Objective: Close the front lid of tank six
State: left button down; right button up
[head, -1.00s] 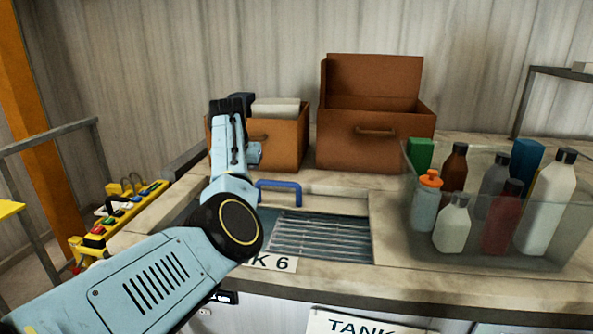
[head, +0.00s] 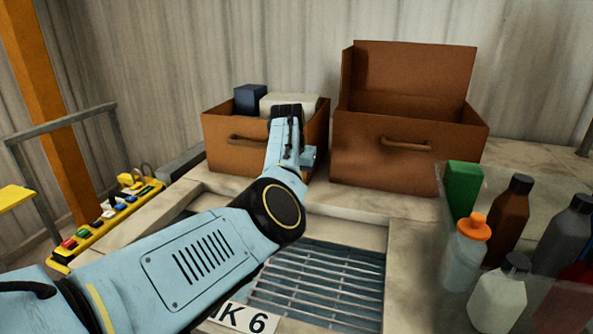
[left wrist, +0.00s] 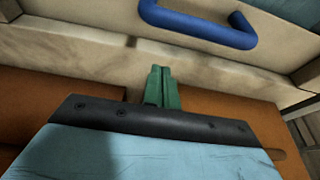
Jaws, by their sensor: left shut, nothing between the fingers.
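Tank six shows in the head view as a slatted grating (head: 325,285) in the bench, with a label ending in "K 6" (head: 243,318) at its front edge. A blue handle (left wrist: 200,28) shows in the left wrist view on a pale strip near the grating. In the head view my left arm hides the handle. My left gripper (left wrist: 161,72) is shut and empty, its green fingers pointing towards the pale bench strip. It is beside the handle and apart from it in the wrist picture. My right gripper is out of view.
Two brown boxes, an open-topped one (head: 235,150) with blocks inside and a lidded one (head: 410,150), stand behind the tank. A clear bin (head: 445,265) of bottles stands on the right. A yellow power strip (head: 105,225) lies at the left.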

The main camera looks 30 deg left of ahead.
pick_arm(q)
jog(key=b+x, duration=0.1)
jog(key=x, duration=0.4)
jog(key=shift+s+r+p, duration=0.1)
jog(key=shift+p, duration=0.35)
jog(key=shift+s+d+r+p, duration=0.15)
jog(key=shift+s+d+p, duration=0.05)
jog(key=shift+s+p, duration=0.2)
jog(key=shift+s+d+r+p, duration=0.15)
jog(key=shift+s+p, duration=0.15)
jog(key=shift+s, duration=0.35)
jog(key=shift+s+d+f+p, duration=0.1)
jog(key=shift+s+p, duration=0.2)
jog(key=shift+s, duration=0.4)
